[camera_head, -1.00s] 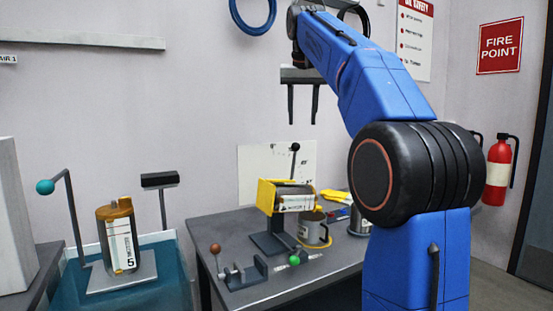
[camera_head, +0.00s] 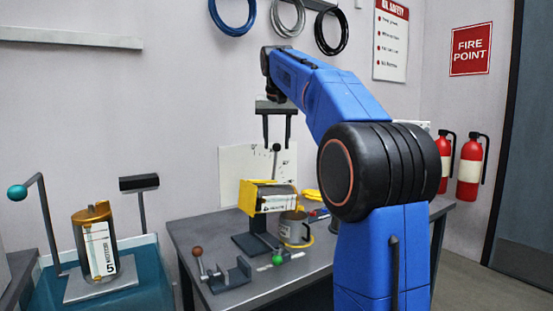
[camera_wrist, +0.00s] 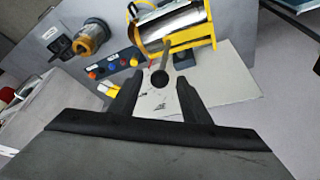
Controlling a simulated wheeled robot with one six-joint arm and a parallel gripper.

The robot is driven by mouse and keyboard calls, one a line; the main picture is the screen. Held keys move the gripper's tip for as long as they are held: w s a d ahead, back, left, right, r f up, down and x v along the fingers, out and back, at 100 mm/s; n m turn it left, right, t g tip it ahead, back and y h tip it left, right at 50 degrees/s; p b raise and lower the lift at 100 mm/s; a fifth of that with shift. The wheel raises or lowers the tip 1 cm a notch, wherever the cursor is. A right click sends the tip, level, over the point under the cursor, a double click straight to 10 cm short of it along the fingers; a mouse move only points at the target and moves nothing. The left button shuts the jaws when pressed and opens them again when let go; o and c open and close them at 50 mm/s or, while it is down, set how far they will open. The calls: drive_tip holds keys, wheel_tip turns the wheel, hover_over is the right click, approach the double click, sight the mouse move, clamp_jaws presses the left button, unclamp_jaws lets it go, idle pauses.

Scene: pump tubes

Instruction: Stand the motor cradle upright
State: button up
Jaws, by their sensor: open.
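The motor cradle is a yellow frame (camera_head: 252,196) around a silver, labelled motor (camera_head: 277,198), lying on its side on a dark stand (camera_head: 257,238) on the bench. A lever with a black ball knob (camera_head: 277,147) rises from it. In the wrist view the yellow frame (camera_wrist: 213,22) and motor (camera_wrist: 172,22) are at the top, with the black knob (camera_wrist: 160,78) between my fingers. My gripper (camera_head: 278,147) points down, open and empty, above the cradle, its fingertips near knob height. It also shows in the wrist view (camera_wrist: 160,88). Contact with the knob cannot be told.
A small vise (camera_head: 230,276) and a brown-knobbed lever (camera_head: 197,252) are at the front of the bench (camera_head: 195,232). At left, another motor (camera_head: 96,245) stands upright on a plate in a blue tray (camera_head: 150,285).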

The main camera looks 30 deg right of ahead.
drive_tip(key=x, duration=0.7)
clamp_jaws()
